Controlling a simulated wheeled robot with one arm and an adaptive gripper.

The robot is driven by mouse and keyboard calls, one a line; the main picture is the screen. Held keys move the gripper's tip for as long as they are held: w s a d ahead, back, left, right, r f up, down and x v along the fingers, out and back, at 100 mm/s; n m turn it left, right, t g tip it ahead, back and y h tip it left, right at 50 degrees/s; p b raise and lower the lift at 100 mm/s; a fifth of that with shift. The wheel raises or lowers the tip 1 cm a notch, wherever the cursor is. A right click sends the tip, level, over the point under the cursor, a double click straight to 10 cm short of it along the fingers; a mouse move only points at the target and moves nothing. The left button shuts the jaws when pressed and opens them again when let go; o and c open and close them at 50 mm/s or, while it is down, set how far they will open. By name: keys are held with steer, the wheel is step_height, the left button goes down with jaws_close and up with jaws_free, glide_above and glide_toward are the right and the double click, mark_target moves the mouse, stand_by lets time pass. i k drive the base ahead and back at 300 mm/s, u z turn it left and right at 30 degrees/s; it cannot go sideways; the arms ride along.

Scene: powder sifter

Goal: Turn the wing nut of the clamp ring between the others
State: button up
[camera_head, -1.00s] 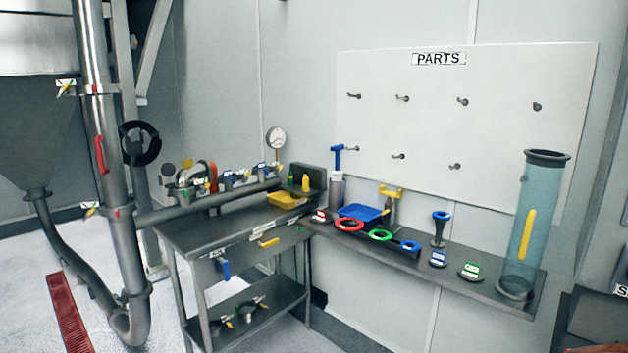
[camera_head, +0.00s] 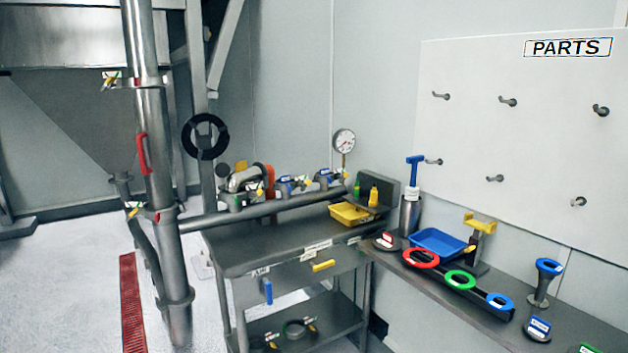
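On the vertical steel pipe (camera_head: 152,118), an upper clamp ring (camera_head: 138,83) carries a small coloured tag at its left side. A lower clamp ring (camera_head: 152,211) on the same pipe, below the red handle (camera_head: 143,154), also has a coloured tag at its left. On the horizontal pipe (camera_head: 285,204), several clamp-like fittings stand in a row, with a middle one (camera_head: 289,186) and a right one (camera_head: 327,179). The wing nuts are too small to make out clearly. My gripper is not in view.
A metal bench (camera_head: 225,262) stands under the horizontal pipe, with a yellow tray (camera_head: 351,222) and bottles. A shelf (camera_head: 430,286) at right holds a blue tray and coloured rings. A black handwheel (camera_head: 190,150) sits behind the vertical pipe. Floor at left is open.

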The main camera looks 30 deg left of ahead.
mark_target(305, 186)
steer(key=u, duration=0.4)
steer(key=i, duration=1.35)
steer(key=u, duration=1.5)
steer(key=i, duration=0.8)
steer(key=u, duration=0.75)
